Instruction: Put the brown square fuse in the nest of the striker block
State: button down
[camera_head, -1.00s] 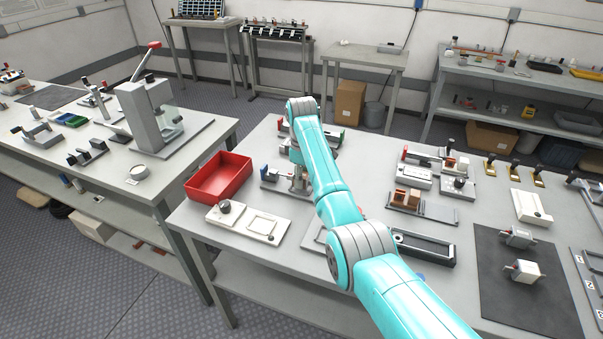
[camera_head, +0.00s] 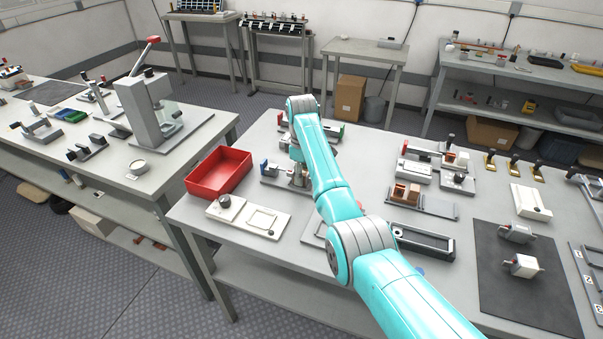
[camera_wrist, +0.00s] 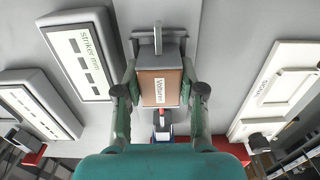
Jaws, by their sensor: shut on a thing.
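The brown square fuse (camera_wrist: 160,88), with a white label on its face, sits between the two green-grey fingers of my gripper (camera_wrist: 160,80) in the wrist view. The fingers are shut on its sides. A grey block with an upright post (camera_wrist: 158,45) is directly beyond the fuse, and a blue and red part (camera_wrist: 162,125) is on the near side; these look like parts of the striker block. In the head view the striker block (camera_head: 271,168), with a blue part, stands beside my gripper (camera_head: 298,178). My arm hides the fuse there. Whether the fuse is seated in the nest, I cannot tell.
A red bin (camera_head: 218,172) and a white plate fixture (camera_head: 250,216) are left of my arm. A dark tray (camera_head: 424,246) and a fixture with brown blocks (camera_head: 420,203) are to the right. A grey plate with dark windows (camera_wrist: 85,62) flanks my gripper.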

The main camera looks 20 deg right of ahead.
jog(key=shift+f, duration=0.25)
jog(key=c, duration=0.6)
grip_release()
jog(key=shift+r, duration=0.1)
